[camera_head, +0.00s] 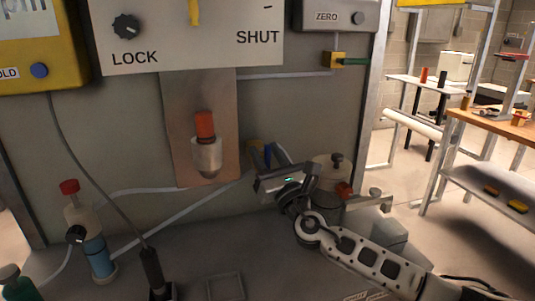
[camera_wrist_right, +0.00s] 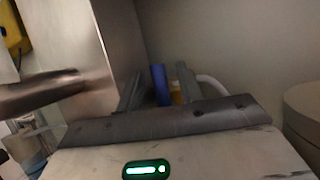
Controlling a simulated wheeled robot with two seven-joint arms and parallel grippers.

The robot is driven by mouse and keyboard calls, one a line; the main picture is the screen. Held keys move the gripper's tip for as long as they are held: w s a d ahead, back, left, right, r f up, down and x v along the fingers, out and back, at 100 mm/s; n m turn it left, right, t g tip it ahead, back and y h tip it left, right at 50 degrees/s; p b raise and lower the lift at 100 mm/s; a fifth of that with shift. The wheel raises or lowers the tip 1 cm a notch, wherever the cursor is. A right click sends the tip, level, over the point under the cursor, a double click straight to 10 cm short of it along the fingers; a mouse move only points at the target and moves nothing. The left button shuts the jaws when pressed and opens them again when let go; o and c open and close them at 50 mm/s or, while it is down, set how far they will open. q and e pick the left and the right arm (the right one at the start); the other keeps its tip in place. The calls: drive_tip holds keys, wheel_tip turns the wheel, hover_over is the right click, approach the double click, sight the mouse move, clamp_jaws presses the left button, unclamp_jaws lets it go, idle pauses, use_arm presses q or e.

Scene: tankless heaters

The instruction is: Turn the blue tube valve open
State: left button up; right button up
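The blue valve handle (camera_head: 267,154) shows beside a small yellow fitting (camera_head: 254,147) low on the grey panel, partly hidden by my right gripper. In the right wrist view the blue handle (camera_wrist_right: 160,84) stands upright between the two grey fingers, with yellow (camera_wrist_right: 177,93) behind it to the right. My right gripper (camera_head: 268,162) reaches the valve from the lower right. Its fingers (camera_wrist_right: 160,90) are apart, with a narrow gap on each side of the handle. Contact is not visible. My left gripper is not in view.
A red-capped holder (camera_head: 205,140) is mounted on a brown plate. A white pipe (camera_head: 180,212) runs up to the valve. A grey cylinder (camera_head: 331,175) stands right of the gripper. A bottle with a blue band (camera_head: 95,250) and a black plug with cable (camera_head: 152,270) stand left.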

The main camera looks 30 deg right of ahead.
use_arm(q)
drive_tip(key=b, duration=0.2)
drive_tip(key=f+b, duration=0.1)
drive_tip(key=b, duration=0.1)
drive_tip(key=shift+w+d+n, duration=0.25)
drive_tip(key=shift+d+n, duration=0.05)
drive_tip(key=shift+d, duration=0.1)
use_arm(e)
drive_tip(key=v, duration=1.5)
drive_tip(key=shift+s+f, duration=0.15)
drive_tip(key=shift+s, duration=0.25)
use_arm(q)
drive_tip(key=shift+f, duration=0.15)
